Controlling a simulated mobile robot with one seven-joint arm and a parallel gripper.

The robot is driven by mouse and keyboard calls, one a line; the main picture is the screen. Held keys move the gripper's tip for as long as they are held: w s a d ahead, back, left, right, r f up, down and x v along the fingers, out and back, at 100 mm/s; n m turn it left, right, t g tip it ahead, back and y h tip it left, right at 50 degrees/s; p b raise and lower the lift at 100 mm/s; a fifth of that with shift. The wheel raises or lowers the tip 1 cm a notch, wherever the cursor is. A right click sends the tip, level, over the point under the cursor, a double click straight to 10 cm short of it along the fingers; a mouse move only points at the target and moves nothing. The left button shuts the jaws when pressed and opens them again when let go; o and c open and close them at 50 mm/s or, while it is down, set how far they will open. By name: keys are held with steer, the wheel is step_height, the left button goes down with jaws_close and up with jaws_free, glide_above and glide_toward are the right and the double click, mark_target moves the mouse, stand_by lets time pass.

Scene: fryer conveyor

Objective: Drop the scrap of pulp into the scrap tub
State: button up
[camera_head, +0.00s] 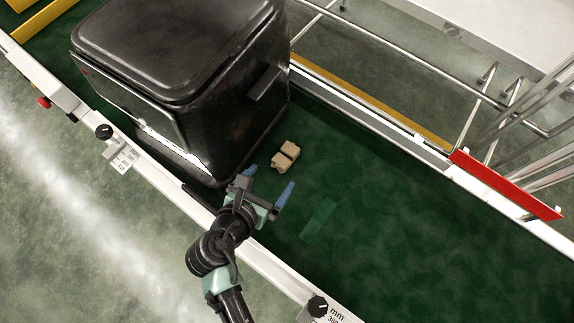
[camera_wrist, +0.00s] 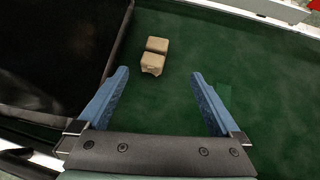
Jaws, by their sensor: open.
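A tan, two-lobed lump that looks like the scrap of pulp (camera_head: 285,157) lies on the green belt, close to the right side of a large black appliance. It also shows in the wrist view (camera_wrist: 153,63), ahead of my fingers and between their lines. I cannot tell whether it is one piece or two touching. My gripper (camera_head: 268,181) is open and empty, its blue fingers pointing towards the lump but apart from it. No container that I can tell is the scrap tub shows in either view.
The black lidded appliance (camera_head: 180,60) with a side handle stands on the green belt (camera_head: 420,220), just left of my gripper. White rails (camera_head: 160,180) edge the belt. A lighter green patch (camera_head: 319,219) lies right of my gripper. The belt further right is clear.

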steer(key=x, duration=0.4)
steer(key=b+x, duration=0.1)
steer(key=x, duration=0.8)
steer(key=shift+w+a, duration=0.2)
steer(key=shift+a, duration=0.1)
steer(key=shift+r, duration=0.1)
steer(key=shift+c, duration=0.2)
jaws_close()
step_height(320, 180, up, 10)
steer(key=shift+f+p, duration=0.1)
steer(key=shift+p, duration=0.9)
steer(key=n+y, duration=0.1)
steer(key=n, duration=0.1)
glide_toward(286, 155)
steer(key=w+d, duration=0.1)
steer(key=shift+s+d+r+n+t+y, duration=0.2)
steer(key=shift+s+d+r+n+y, duration=0.1)
steer(key=shift+s+r+n+y, duration=0.35)
steer(key=shift+s+d+r+n+t+y, duration=0.2)
steer(key=shift+s+d+r+n+y, duration=0.15)
steer(key=shift+s+r+n+y, duration=0.3)
steer(key=shift+s+d+r+n+t+y, duration=0.25)
steer(key=shift+s+r+n+y, duration=0.2)
steer(key=shift+r, duration=0.35)
